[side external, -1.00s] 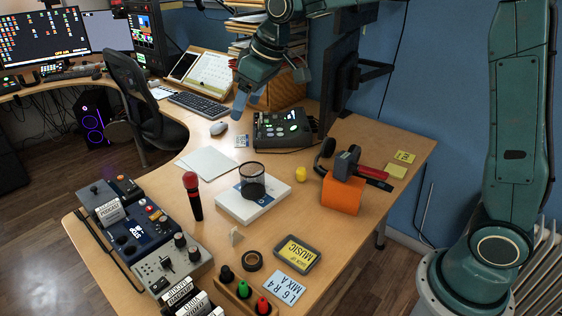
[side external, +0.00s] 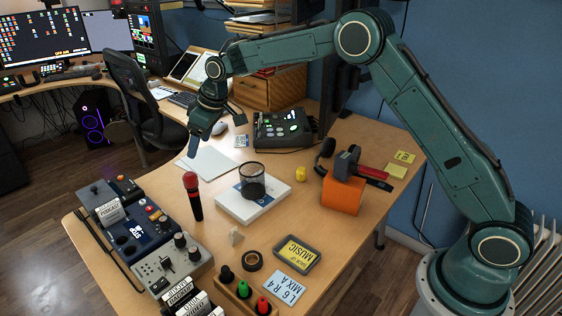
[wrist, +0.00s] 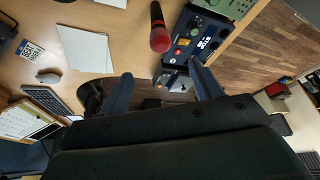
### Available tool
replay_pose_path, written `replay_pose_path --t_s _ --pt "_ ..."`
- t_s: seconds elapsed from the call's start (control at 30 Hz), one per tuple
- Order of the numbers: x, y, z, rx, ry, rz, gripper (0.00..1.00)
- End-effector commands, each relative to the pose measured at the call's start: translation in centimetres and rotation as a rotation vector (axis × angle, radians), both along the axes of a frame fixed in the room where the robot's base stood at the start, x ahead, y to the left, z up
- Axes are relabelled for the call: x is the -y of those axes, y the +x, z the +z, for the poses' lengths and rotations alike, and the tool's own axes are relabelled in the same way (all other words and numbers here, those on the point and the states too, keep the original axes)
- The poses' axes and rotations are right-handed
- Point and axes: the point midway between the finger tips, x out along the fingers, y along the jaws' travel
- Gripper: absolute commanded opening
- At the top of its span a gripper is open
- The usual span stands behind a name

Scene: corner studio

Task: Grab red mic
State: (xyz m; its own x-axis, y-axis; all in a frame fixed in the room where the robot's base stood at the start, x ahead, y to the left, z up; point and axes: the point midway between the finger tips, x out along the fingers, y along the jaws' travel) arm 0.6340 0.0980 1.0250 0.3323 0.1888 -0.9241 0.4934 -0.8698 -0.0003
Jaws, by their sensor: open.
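The red mic (side external: 194,197) stands upright on the desk, with a red head on top and a dark body below. It is just right of the mixer units in the side external view. In the wrist view the mic (wrist: 158,28) is at the top middle, its round red head toward me. My gripper (side external: 194,152) is open and empty, in the air above and beyond the mic, over the far edge of the white paper. In the wrist view the fingers of my gripper (wrist: 164,84) are spread apart, with the mic ahead of them and not between them.
Mixer units (side external: 132,225) stand close left of the mic. A white box (side external: 240,208) with a black mesh cup (side external: 252,182) on it stands close right. White paper (side external: 208,163) lies flat behind the mic. A black chair (side external: 146,105) is beyond the desk edge.

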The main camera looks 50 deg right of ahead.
Motion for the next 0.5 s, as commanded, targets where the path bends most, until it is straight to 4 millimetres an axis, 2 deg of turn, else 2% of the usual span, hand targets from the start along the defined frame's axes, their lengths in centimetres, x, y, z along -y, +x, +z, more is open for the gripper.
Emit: replay_pose_path --t_s 0.27,0.5 --pt "-0.2 0.4 -1.1 0.0 0.001 0.0 0.65" --pt "-0.9 1.5 -4.2 -0.002 0.0 0.0 0.65"
